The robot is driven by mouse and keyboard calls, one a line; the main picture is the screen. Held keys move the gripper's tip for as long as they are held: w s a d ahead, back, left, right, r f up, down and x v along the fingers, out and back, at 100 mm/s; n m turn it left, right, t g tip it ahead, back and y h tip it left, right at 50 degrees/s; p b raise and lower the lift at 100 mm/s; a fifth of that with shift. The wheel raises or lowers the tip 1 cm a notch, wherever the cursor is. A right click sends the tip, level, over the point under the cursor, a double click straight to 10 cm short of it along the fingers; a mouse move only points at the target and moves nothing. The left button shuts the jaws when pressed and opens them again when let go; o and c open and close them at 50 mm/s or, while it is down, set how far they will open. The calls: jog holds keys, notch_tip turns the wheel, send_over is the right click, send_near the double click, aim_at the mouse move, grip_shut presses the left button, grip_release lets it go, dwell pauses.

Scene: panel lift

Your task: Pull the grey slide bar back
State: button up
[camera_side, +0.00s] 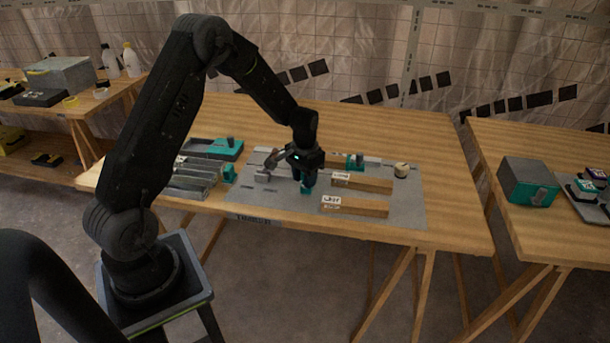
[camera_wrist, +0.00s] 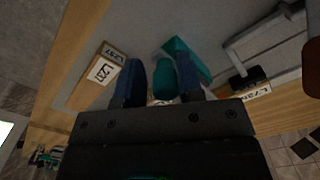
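My gripper (camera_side: 306,184) is low over the grey mat in the middle of the table. In the wrist view its two dark blue fingers (camera_wrist: 162,82) stand apart, with a teal knob (camera_wrist: 163,78) between them. I cannot tell whether both fingers touch the knob. The knob is beside a larger teal piece (camera_wrist: 188,58). A grey bar-shaped part (camera_wrist: 262,36) with a dark block at its end lies to the right in the wrist view. I cannot tell for sure that this is the slide bar. The arm hides part of the area in the side view.
Grey trays with teal parts (camera_side: 214,148) are on the left. The table's right end is clear.

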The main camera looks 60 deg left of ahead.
jog(key=o, duration=0.3)
jog(key=shift+a, duration=0.1)
notch_tip(320, 180, up, 14)
dwell(0.5)
jog(key=s+d+r+t, duration=0.2)
jog(key=s+d+r, duration=0.3)
jog(key=d+r, duration=0.2)
jog(key=s+d+r+m+t, duration=0.1)
jog(key=s+d+r, duration=0.1)
jog(key=s+d, duration=0.3)
jog(key=s+d+r+m+t, duration=0.1)
jog(key=s+d, duration=0.5)
jog(key=s, duration=0.6)
jog(key=shift+s+d+r+t, duration=0.2)
jog(key=shift+s+r+t, duration=0.2)
jog(key=shift+t, duration=0.4)
